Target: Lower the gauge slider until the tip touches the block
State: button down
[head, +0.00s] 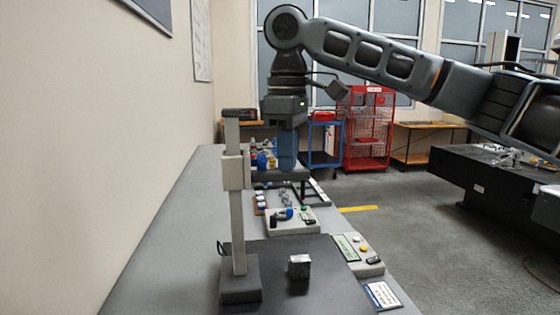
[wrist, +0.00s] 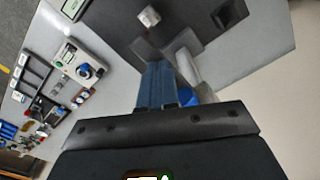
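The height gauge (head: 238,220) stands upright at the left of a dark plate. Its pale slider (head: 235,172) sits partway up the column, with a dark arm (head: 284,176) reaching right, high above the block. The small metallic block (head: 299,267) is on the plate right of the gauge base (head: 240,282); it also shows in the wrist view (wrist: 149,16). My gripper (head: 288,168) points down at the dark arm, its blue fingers close together and appearing shut. In the wrist view the fingertips (wrist: 155,68) meet or overlap the dark arm; contact is unclear. I cannot make out the tip.
A grey control box (head: 356,252) with buttons and a label card (head: 381,294) lie at the plate's right edge. Behind are a box with a blue-knobbed device (head: 290,216) and small parts. A wall runs along the left. Space above the block is clear.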

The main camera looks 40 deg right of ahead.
aim_at(287, 180)
notch_tip(287, 180, down, 12)
jog(key=b, duration=0.3)
dwell(2.2)
jog(key=shift+f+b, duration=0.4)
jog(key=shift+f, duration=0.25)
dwell(1.1)
jog(key=shift+r, duration=0.1)
notch_tip(287, 180, up, 7)
jog(key=p, duration=0.7)
dwell(0.8)
